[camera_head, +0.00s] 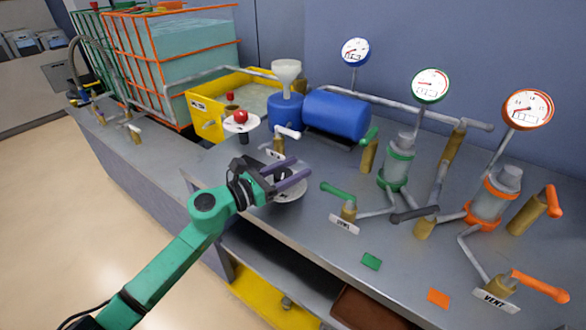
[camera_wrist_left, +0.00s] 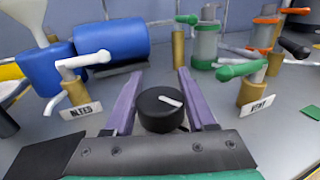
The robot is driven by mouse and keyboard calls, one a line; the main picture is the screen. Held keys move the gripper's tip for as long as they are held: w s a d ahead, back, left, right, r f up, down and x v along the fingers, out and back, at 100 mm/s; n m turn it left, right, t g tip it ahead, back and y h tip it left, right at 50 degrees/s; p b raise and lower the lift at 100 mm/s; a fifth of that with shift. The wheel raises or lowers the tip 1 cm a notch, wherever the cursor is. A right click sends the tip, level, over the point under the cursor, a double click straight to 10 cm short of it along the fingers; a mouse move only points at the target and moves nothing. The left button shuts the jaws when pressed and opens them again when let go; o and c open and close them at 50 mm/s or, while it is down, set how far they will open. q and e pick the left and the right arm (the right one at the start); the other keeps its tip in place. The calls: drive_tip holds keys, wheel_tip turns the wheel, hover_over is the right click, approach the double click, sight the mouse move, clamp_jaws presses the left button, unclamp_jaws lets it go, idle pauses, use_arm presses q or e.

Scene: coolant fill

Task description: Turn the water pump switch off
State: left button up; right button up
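A black round knob with a white pointer line (camera_wrist_left: 160,109) sits low on the counter, and I take it to be the pump switch. Its pointer slants toward the lower right in the left wrist view. My left gripper (camera_head: 291,176) is open, with purple fingers over a pale round plate (camera_head: 291,195) in the head view. In the left wrist view the gripper (camera_wrist_left: 155,95) has one finger on each side of the knob, with some gap visible. The fingers partly hide the knob in the head view. My right gripper is not in view.
A white-handled valve labelled BLEED (camera_wrist_left: 82,63) and a green-handled VENT valve (camera_wrist_left: 243,70) flank the knob. A red button (camera_head: 240,116) stands on a pedestal behind. Blue tanks (camera_head: 337,114), pipes and gauges fill the back. The counter's front strip is mostly clear.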

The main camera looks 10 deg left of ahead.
use_arm(q)
clamp_jaws()
drive_tip(key=shift+c, duration=0.7)
unclamp_jaws()
drive_tip(key=shift+r+n+t+y+p, duration=0.2)
drive_tip(key=shift+n+t+y+p, duration=0.35)
drive_tip(key=shift+p, duration=0.2)
drive_tip(key=shift+w+a+f+y, duration=0.1)
drive_tip(key=shift+y, duration=0.25)
drive_tip(key=shift+f+n, duration=0.1)
drive_tip(key=shift+n, duration=0.15)
drive_tip(key=o, duration=1.4)
